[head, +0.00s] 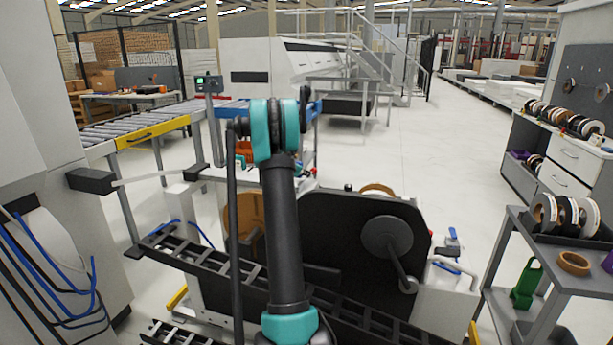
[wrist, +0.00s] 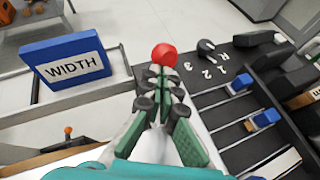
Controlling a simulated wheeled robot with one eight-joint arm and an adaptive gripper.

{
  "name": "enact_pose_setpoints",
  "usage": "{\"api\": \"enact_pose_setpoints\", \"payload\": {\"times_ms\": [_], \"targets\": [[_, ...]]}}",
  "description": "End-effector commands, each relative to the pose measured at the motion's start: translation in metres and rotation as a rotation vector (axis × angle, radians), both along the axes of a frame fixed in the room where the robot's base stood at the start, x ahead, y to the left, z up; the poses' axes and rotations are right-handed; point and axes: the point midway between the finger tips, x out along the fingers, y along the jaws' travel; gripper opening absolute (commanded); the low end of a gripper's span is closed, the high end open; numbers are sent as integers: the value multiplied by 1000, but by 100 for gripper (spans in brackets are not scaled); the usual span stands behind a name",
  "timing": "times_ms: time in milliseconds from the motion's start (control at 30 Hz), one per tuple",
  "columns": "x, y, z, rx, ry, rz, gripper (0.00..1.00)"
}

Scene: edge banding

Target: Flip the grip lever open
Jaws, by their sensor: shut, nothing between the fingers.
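In the wrist view, my gripper (wrist: 162,76) is shut and empty. Its green and black fingers point up the picture. A red ball knob (wrist: 165,54) shows right at the fingertips. It looks like the end of a lever, but its shaft is hidden behind the fingers. I cannot tell whether the fingertips touch it. No label names it as the grip lever. In the head view my arm stands in front of the machine and my gripper is not visible.
A blue WIDTH sign (wrist: 69,62) stands left of the fingers. To the right is a black panel with a selector knob (wrist: 207,46) and blue sliders (wrist: 264,119). An orange-topped knob (wrist: 68,131) sits lower left. A grey cart (head: 565,277) stands at right.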

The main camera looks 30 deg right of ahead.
Motion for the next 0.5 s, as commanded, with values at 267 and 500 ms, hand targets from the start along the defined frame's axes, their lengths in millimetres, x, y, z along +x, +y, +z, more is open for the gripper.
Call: {"api": "enact_pose_setpoints", "payload": {"times_ms": [267,500], "targets": [[7,-9,9,62,52,-1,0],[22,-27,23,196,165,-2,0]]}}
